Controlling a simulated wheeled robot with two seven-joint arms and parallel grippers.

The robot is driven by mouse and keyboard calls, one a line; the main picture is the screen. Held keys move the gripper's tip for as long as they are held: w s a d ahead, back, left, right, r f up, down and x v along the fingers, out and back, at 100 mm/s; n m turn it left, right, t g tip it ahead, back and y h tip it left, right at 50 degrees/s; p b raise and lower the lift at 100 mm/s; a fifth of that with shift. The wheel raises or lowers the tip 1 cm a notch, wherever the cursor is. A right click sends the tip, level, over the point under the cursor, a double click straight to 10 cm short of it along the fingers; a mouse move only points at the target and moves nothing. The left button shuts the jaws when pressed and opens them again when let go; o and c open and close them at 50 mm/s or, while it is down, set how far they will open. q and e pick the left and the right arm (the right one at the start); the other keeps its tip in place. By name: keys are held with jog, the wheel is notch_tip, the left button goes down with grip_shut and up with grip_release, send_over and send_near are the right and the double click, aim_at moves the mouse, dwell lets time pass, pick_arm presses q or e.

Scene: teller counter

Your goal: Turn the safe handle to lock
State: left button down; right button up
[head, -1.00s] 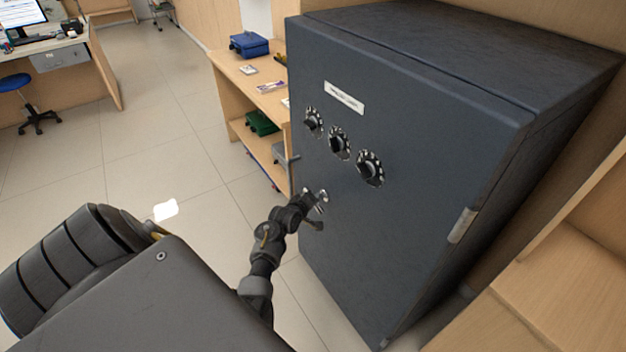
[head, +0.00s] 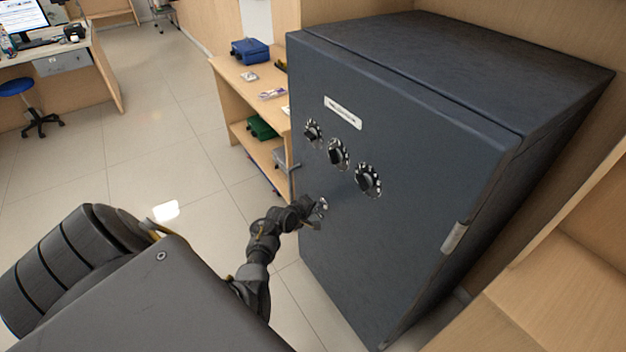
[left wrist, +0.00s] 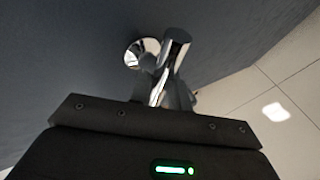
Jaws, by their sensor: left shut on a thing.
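The dark blue-grey safe (head: 410,215) stands at the right in the head view, its door closed flush as far as I can see. My left gripper (head: 311,212) is at the lower left of the door front, shut on the safe handle. The shiny metal handle (left wrist: 172,58) shows in the left wrist view, with a round chrome hub (left wrist: 141,52) beside it on the door. In the head view the handle is mostly hidden by my gripper. My right gripper does not show.
Three black dials (head: 339,154) sit above the handle, under a white label (head: 343,112). A wooden shelf (head: 240,92) with a blue box (head: 250,50) and a green box (head: 262,127) stands left of the safe. Wooden panelling is close on the right. The tiled floor at left is open.

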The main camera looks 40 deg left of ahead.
pick_arm(q)
jog(key=c, duration=1.3)
grip_release()
jog(key=shift+c, duration=0.2)
jog(key=shift+s, duration=0.1)
jog(key=p+v, duration=0.1)
jog(key=v, duration=0.9)
jog(key=shift+s+r, duration=0.25)
